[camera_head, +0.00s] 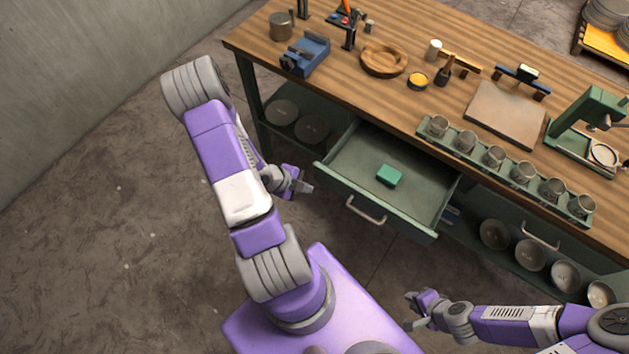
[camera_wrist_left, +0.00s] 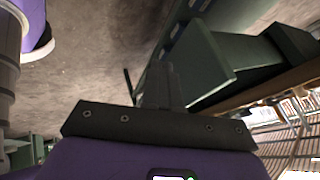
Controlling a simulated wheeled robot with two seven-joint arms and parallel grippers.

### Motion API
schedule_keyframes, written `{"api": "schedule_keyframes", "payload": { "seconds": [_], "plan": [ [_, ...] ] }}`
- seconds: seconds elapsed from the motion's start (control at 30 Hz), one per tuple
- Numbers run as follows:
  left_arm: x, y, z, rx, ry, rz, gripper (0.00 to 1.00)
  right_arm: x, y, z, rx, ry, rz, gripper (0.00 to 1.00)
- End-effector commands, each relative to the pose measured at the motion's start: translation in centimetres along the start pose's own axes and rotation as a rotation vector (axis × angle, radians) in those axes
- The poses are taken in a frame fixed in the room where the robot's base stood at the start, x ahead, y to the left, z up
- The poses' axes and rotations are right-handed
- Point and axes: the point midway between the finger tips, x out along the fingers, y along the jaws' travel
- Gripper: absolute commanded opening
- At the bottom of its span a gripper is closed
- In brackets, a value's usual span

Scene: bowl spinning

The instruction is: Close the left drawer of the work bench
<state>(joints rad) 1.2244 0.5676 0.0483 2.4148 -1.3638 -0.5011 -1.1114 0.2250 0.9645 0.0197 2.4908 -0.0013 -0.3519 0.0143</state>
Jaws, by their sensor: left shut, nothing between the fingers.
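The left drawer (camera_head: 345,185) of the work bench is green and stands pulled out. Its front carries a grey bar handle (camera_head: 366,210), and a small green block (camera_head: 389,175) lies inside. My left gripper (camera_head: 306,188) is shut and empty, just left of the drawer's front left corner and apart from the handle. In the left wrist view its fingers (camera_wrist_left: 160,85) are together, with a green panel (camera_wrist_left: 208,68), apparently the drawer, beyond them. My right gripper (camera_head: 409,311) is at the lower right, well in front of the bench, with its fingers apart.
Round metal pieces stand on the lower shelves. A second handle (camera_head: 541,238) shows at right. The floor left of the drawer is clear.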

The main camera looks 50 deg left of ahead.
Motion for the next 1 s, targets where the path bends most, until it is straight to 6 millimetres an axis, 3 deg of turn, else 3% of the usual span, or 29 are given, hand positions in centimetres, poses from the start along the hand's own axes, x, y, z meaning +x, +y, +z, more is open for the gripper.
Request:
{"api": "schedule_keyframes", "payload": {
  "seconds": [0.07, 0.3, 1.0],
  "plan": [
    [1.7, -0.1, 0.0, 0.003, 0.003, 0.001, 0.0, 0.8, 0.3, 0.0, 0.0, 0.0, 0.0, 0.23],
    [2.6, -3.1, -0.1, 0.002, 0.0, 0.0, 0.0, -0.1, 0.0, 0.0, 0.0, 0.0, 0.0, 0.23],
    [3.0, -4.2, 0.0, -0.001, 0.001, 0.0, 0.0, -0.6, -0.2, 0.0, 0.0, 0.0, 0.0, 0.23]
  ]
}}
